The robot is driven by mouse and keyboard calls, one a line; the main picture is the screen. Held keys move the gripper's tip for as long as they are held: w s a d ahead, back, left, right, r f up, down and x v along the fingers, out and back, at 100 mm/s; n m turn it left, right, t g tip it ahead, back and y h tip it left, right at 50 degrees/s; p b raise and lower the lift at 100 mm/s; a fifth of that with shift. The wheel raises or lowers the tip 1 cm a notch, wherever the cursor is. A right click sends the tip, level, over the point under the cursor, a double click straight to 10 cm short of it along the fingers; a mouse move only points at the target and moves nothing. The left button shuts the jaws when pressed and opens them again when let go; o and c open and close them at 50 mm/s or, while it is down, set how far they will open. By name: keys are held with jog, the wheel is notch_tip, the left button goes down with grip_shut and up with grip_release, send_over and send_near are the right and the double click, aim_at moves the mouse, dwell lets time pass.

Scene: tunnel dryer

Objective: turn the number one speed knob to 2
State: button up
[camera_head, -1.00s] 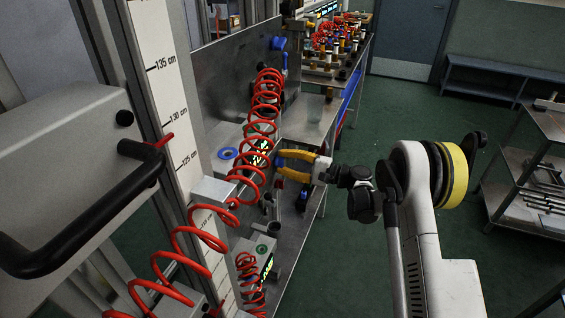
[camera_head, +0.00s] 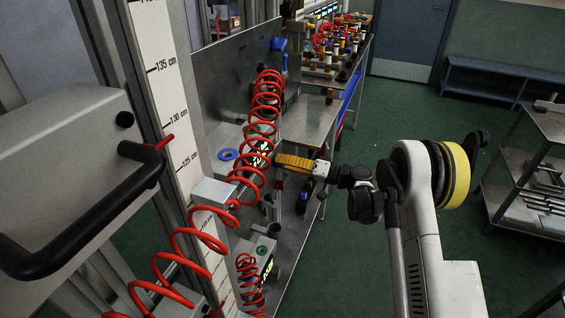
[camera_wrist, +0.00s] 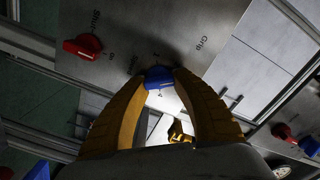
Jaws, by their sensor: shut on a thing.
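My gripper (camera_head: 279,160), with yellow fingers, reaches left to the metal panel behind the red coiled hose. In the wrist view my gripper (camera_wrist: 158,80) is shut on a blue knob (camera_wrist: 158,72), with one fingertip on each side of it. A lighter line shows on the knob's lower part. In the head view the held knob is hidden behind the fingers and hose. I cannot read a label naming it number one.
A red knob (camera_wrist: 83,46) sits on the same panel, left of the held one. The red coiled hose (camera_head: 262,107) hangs close to my gripper. A metal cart (camera_head: 530,175) stands at right. The green floor between is clear.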

jog(key=shift+r+n, duration=0.1)
jog(key=shift+n, duration=2.2)
jog(key=o, duration=1.2)
jog(key=shift+a, duration=0.1)
jog(key=v, duration=1.2)
jog(key=shift+s, duration=0.1)
jog(key=shift+r, duration=0.1)
